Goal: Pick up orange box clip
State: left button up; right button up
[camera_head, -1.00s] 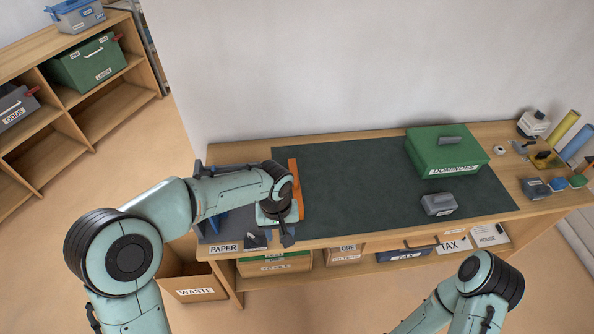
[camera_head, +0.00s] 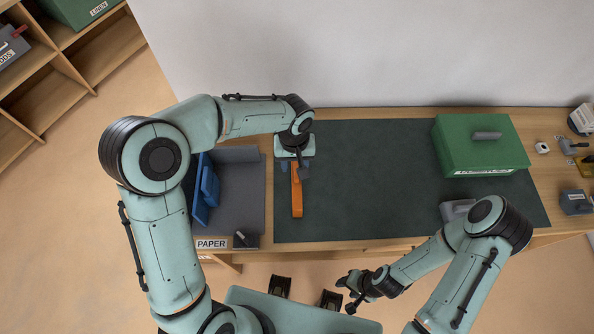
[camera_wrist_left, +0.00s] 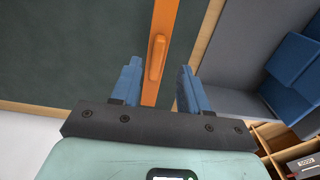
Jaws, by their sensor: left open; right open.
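The orange box clip (camera_head: 297,195) is a long narrow bar with a raised grip, lying near the left edge of the dark mat (camera_head: 390,200). My left gripper (camera_head: 295,168) is open above the far part of the clip, pointing down. In the left wrist view the clip (camera_wrist_left: 158,60) runs between the two blue fingers, with a gap on both sides. Its far end is hidden by the gripper in the head view. My right gripper (camera_head: 352,292) is open and empty in front of the table, away from the clip.
A grey tray (camera_head: 245,190) with blue pieces and a PAPER label stands left of the clip. A green box (camera_head: 480,142) sits at the mat's right, with a grey block (camera_head: 455,209) partly hidden by my right arm. The mat's middle is clear.

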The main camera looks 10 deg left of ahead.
aim_at(296, 177)
pick_arm(q)
jog(key=f, duration=0.8)
jog(key=shift+w+d+f, duration=0.2)
jog(key=shift+f, duration=0.15)
jog(key=c, duration=0.6)
